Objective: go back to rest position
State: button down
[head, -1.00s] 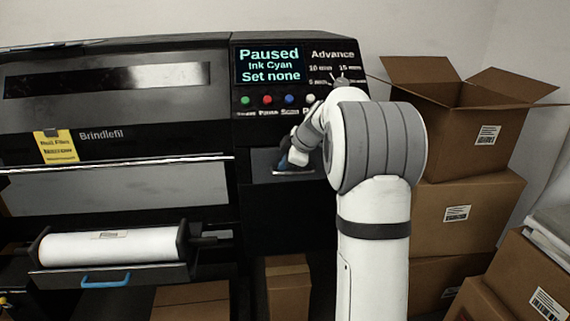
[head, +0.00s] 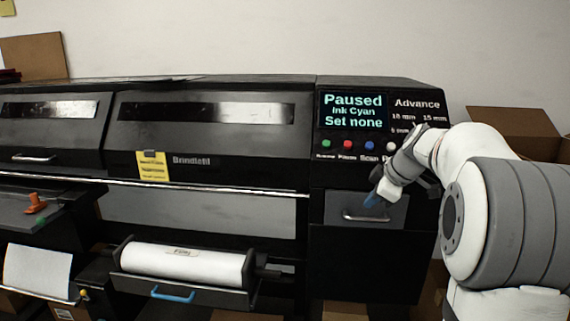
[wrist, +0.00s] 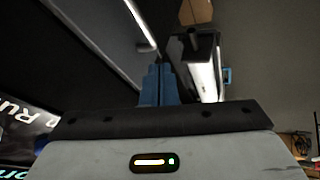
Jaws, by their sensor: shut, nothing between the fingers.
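My gripper (head: 373,200) is in front of the printer's right-hand section in the head view, close by a drawer handle (head: 366,216); I cannot tell whether they touch. Its blue fingers are together and empty in the wrist view (wrist: 160,85). My white and grey arm comes in from the right and hides part of the control panel. The black printer (head: 235,150) has a screen (head: 353,110) reading "Paused, Ink Cyan, Set none". Coloured buttons (head: 349,145) sit below the screen.
A white film roll (head: 182,262) lies in an open tray with a blue handle (head: 173,294). It also shows in the wrist view (wrist: 204,78). A yellow note (head: 152,166) hangs on the printer. An open cardboard box (head: 512,130) stands behind my arm at right.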

jog(key=s+a+f+m+g+h, duration=0.1)
jog(key=s+a+f+m, duration=0.2)
jog(key=s, duration=0.7)
jog(key=s+a+f+m+g+h+p, duration=0.1)
jog(key=s+a+f+m, duration=0.2)
jog(key=s, duration=0.8)
jog(key=s+a+f+m+g+h+p, duration=0.1)
jog(key=s+a+f+m, duration=0.2)
jog(key=s, duration=0.7)
jog(key=a+m, duration=0.2)
jog(key=m, duration=0.1)
jog(key=shift+s+a+m, duration=0.15)
jog(key=shift+a+m, duration=0.1)
jog(key=shift+m, duration=0.15)
